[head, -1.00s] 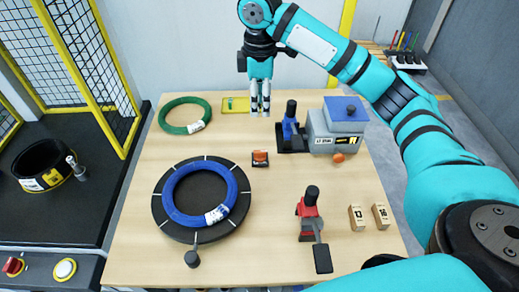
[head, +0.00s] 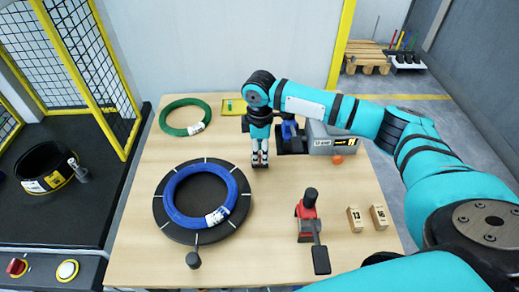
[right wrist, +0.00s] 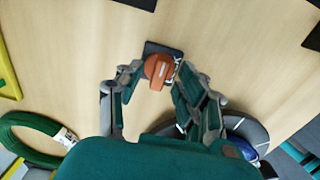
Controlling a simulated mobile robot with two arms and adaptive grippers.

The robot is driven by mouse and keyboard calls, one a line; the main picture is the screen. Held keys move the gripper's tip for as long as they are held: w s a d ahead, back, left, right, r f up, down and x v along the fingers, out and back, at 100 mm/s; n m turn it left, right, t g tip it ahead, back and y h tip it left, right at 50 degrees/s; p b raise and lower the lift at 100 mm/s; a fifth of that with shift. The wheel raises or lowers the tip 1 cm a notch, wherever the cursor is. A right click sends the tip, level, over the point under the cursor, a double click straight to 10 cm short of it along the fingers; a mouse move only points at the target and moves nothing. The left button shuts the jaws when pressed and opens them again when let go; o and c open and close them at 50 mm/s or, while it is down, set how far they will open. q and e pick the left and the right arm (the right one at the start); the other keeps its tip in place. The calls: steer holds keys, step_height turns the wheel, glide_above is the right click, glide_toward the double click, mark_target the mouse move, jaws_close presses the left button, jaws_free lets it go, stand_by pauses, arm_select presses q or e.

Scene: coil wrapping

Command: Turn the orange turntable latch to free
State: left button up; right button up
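The orange latch (right wrist: 159,70) sits on a small dark plate (right wrist: 177,51) on the table, shown in the right wrist view. In the head view it is hidden behind my right gripper (head: 260,163), which points down over that spot. The right gripper (right wrist: 160,70) is open, with one finger on each side of the latch; I cannot tell whether either finger touches it. The black turntable (head: 161,206) lies to the left and nearer, with a blue coil (head: 178,212) on it. My left gripper is not in view.
A green coil (head: 164,117) lies at the back left. A grey machine (head: 322,139) with an orange knob (head: 337,159) stands right of my gripper. A red tool (head: 307,210) and wooden blocks (head: 354,218) are at the front right. The table between turntable and red tool is clear.

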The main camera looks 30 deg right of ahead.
steer(key=shift+f, duration=0.3)
jaws_close()
